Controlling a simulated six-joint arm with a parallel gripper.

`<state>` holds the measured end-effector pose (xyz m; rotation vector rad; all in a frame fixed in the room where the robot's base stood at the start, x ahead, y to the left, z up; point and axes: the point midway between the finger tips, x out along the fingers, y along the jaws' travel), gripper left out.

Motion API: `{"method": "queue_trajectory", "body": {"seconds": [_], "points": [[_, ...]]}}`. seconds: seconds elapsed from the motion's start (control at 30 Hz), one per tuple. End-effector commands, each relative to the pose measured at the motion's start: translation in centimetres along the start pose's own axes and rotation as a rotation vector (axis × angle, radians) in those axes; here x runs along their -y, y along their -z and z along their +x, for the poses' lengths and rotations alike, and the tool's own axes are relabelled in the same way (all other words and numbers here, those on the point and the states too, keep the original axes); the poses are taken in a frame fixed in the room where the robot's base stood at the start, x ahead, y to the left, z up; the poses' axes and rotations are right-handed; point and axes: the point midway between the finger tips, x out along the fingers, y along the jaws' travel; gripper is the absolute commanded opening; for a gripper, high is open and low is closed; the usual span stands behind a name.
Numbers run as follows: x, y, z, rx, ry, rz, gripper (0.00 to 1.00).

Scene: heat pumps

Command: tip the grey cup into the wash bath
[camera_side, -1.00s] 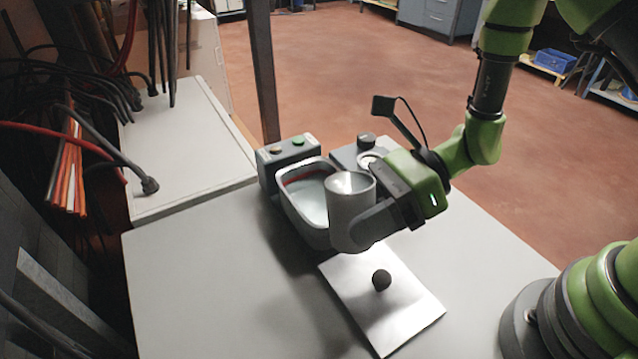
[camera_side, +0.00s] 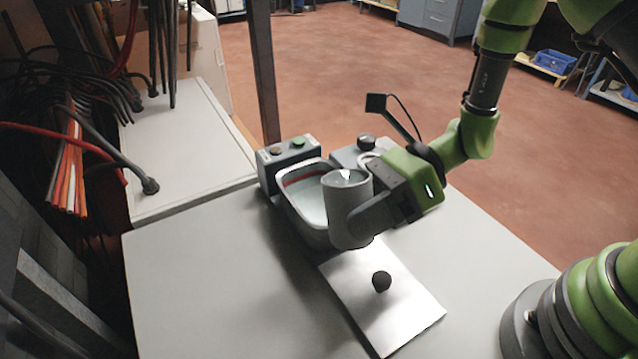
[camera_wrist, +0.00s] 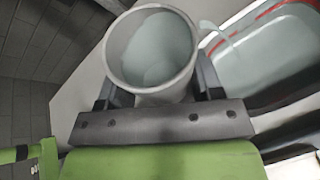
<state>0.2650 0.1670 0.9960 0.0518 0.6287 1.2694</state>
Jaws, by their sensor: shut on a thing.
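The grey cup (camera_side: 349,215) is held just above the table side of the wash bath, tilted slightly left toward it. In the wrist view the cup (camera_wrist: 150,92) shows its open mouth, with pale grey-green content inside. The wash bath (camera_side: 292,213) is a grey tub with pale liquid and a red band inside; it also shows in the wrist view (camera_wrist: 243,105). A pale curved shape lies between cup and bath in the wrist view; I cannot tell whether it is liquid. My gripper (camera_wrist: 155,100) is shut on the cup, its fingers on both sides.
A control box (camera_side: 289,150) with buttons stands behind the bath. A small device with a dark knob (camera_side: 366,143) is behind my gripper. The table's left front is clear.

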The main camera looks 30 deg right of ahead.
Motion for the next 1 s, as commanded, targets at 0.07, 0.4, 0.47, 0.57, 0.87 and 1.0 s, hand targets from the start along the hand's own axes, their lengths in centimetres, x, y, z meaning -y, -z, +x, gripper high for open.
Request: {"method": "queue_trajectory", "body": {"seconds": [0.07, 0.4, 0.47, 0.57, 0.87, 1.0], "points": [[0.07, -0.05, -0.01, 0.0, -0.002, 0.008, 0.3], [0.27, -0.15, -0.04, -0.006, -0.014, 0.036, 0.3], [0.31, -0.18, -0.04, -0.007, -0.016, 0.041, 0.3], [0.37, -0.22, -0.04, -0.008, -0.019, 0.05, 0.3], [0.54, -0.32, -0.05, -0.012, -0.03, 0.075, 0.3], [0.63, -0.37, -0.06, -0.014, -0.034, 0.088, 0.3]]}}
